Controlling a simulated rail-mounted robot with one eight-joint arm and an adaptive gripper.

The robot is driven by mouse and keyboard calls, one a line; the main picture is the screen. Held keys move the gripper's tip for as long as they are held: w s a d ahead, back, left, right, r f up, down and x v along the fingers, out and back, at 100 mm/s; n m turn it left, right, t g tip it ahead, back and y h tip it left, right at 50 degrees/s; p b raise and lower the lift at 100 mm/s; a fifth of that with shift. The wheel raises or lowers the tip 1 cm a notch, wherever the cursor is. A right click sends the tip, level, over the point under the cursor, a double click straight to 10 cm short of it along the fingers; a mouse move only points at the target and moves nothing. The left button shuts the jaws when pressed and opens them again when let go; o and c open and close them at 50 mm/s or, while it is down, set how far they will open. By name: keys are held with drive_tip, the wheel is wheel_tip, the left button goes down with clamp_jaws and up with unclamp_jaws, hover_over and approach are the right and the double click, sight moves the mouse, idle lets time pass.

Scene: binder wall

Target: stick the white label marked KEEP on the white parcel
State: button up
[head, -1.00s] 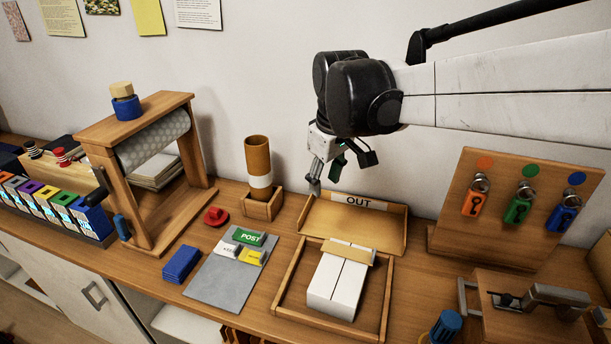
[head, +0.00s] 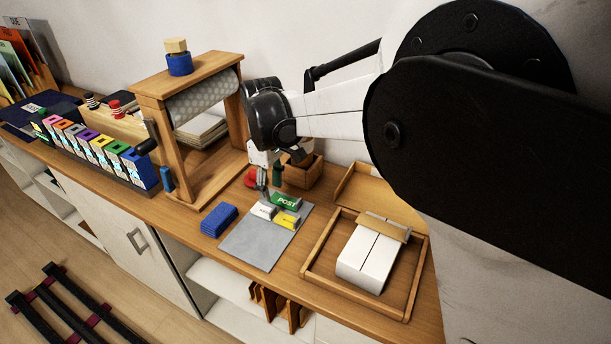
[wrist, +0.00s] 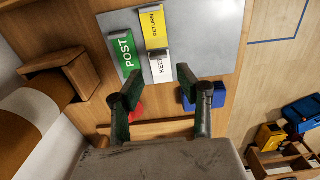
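The white KEEP label (head: 264,211) lies on a grey sheet (head: 256,246), beside the green POST label (head: 287,201) and the yellow RETURN label (head: 286,220). My gripper (head: 268,186) is above the sheet, just behind the KEEP label. In the wrist view the gripper (wrist: 158,79) is open and empty. The KEEP label (wrist: 158,66) shows between and just beyond its fingertips, partly cut by the view of the fingers; I cannot tell any contact. The white parcel (head: 367,260) lies to the right in a wooden frame (head: 312,272), with a tan strip across its far end.
A blue block (head: 219,220) lies left of the sheet, and a red object (head: 251,177) lies behind it. A wooden stand (head: 178,150) with a wrap roll rises at the left. A wooden holder (wrist: 60,72) with a brown tube is close to the gripper.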

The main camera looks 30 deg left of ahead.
sight(264, 209)
wheel_tip(264, 209, down, 4)
drive_tip(key=shift+f, duration=0.1)
drive_tip(key=f, duration=0.5)
drive_tip(key=shift+w+a, duration=0.2)
drive_tip(key=shift+a, duration=0.1)
drive_tip(key=c, duration=0.5)
